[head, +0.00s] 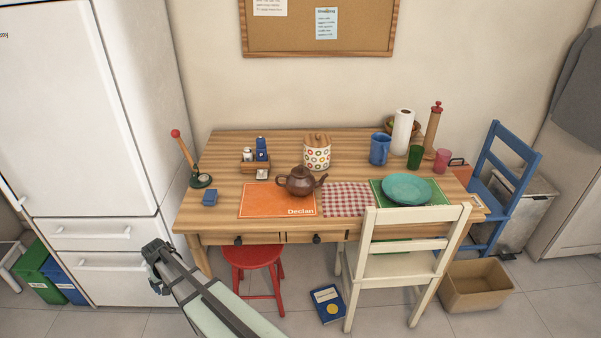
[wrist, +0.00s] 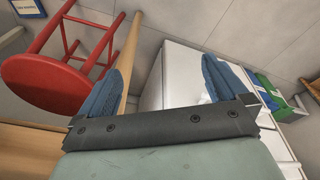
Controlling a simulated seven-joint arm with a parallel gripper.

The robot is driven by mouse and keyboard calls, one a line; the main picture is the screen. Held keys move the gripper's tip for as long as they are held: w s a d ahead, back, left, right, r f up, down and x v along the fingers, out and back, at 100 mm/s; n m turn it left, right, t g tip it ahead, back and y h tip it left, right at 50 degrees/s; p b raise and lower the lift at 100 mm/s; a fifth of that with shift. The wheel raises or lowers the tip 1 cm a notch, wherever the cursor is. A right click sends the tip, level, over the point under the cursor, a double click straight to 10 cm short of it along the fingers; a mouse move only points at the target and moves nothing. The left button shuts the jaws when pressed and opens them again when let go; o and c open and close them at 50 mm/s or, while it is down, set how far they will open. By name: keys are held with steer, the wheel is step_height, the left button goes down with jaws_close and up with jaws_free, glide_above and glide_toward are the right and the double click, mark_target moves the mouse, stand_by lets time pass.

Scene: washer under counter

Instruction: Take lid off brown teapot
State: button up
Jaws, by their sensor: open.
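The brown teapot (head: 300,182) stands upright on the wooden table, at the right part of an orange placemat (head: 262,200). Its brown lid (head: 300,170) sits on top of it. The spout points right and the handle is on the left. My gripper (head: 157,268) is low in front of the fridge, left of the table and well apart from the teapot. In the wrist view, my gripper (wrist: 160,88) has its two blue fingers spread apart with nothing between them. The teapot is not in the wrist view.
The table (head: 230,150) also holds a dotted canister (head: 317,156) behind the teapot, a checked cloth (head: 347,199), a teal plate (head: 407,188) and a blue jug (head: 380,149). A red stool (head: 252,257) and a cream chair (head: 415,222) stand at its front. The fridge (head: 75,110) is at left.

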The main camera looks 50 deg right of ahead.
steer(key=w+d+r+m+t, duration=0.1)
steer(key=w+d+r+t, duration=0.15)
steer(key=w+r, duration=1.3)
steer(key=w+d+r, duration=0.2)
steer(key=d+r, duration=0.5)
steer(key=r, duration=0.2)
steer(key=s+d+r+n+g, duration=0.1)
steer(key=s+d+r, duration=0.2)
steer(key=d, duration=0.6)
steer(key=s+d+r+n+h, duration=0.15)
steer(key=s+d, duration=0.25)
steer(key=d, duration=0.4)
steer(key=s+d+r+n+g+y, duration=0.1)
steer(key=s+d+r, duration=0.2)
steer(key=d, duration=0.6)
steer(key=s+d+r+n+g+y, duration=0.15)
steer(key=s+d+r, duration=0.25)
steer(key=s+d, duration=0.55)
steer(key=s+d+r+n+g, duration=0.1)
steer(key=s+d+r+n, duration=0.15)
steer(key=s+d, duration=0.7)
glide_above(300, 166)
steer(key=f, duration=0.4)
steer(key=d+f, duration=0.1)
steer(key=f, duration=0.2)
steer(key=shift+s+f, duration=0.1)
steer(key=shift+a+f, duration=0.2)
steer(key=shift+f, duration=1.1)
steer(key=shift+a+f, duration=0.15)
steer(key=shift+f, duration=1.15)
